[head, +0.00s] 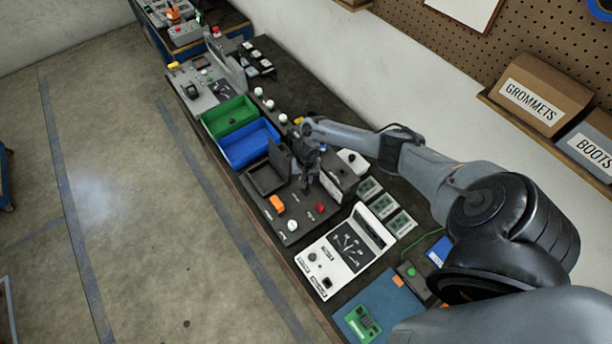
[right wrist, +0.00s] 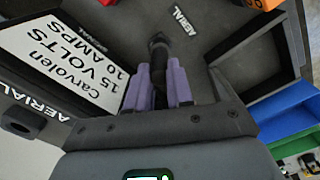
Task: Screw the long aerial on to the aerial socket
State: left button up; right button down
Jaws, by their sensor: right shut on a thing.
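My right gripper (head: 308,180) is over the dark panel unit (head: 300,212) on the bench. In the right wrist view its purple fingers (right wrist: 159,88) are shut on a black rod, which I take to be the long aerial (right wrist: 158,72). The aerial points away from the gripper toward the dark panel, and its far end is by a white AERIAL label (right wrist: 185,20). The socket itself is hidden or too dark to make out, so I cannot tell whether they touch. A second AERIAL label (right wrist: 38,108) is at the left edge. My left gripper is not in view.
A white plate marked 15 volts (right wrist: 75,62) stands close to the fingers. A dark open tray (head: 262,180), a blue bin (head: 248,145) and a green bin (head: 229,117) lie to the left. A white instrument (head: 345,250) stands in front. The floor at left is clear.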

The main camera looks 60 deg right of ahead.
jog(key=shift+r+m+p, duration=0.15)
jog(key=shift+m+p, duration=1.05)
jog(key=shift+m, duration=0.2)
jog(key=shift+a+m, duration=0.1)
jog(key=shift+m, duration=0.6)
jog(key=shift+f+m, duration=0.25)
jog(key=shift+m, duration=1.95)
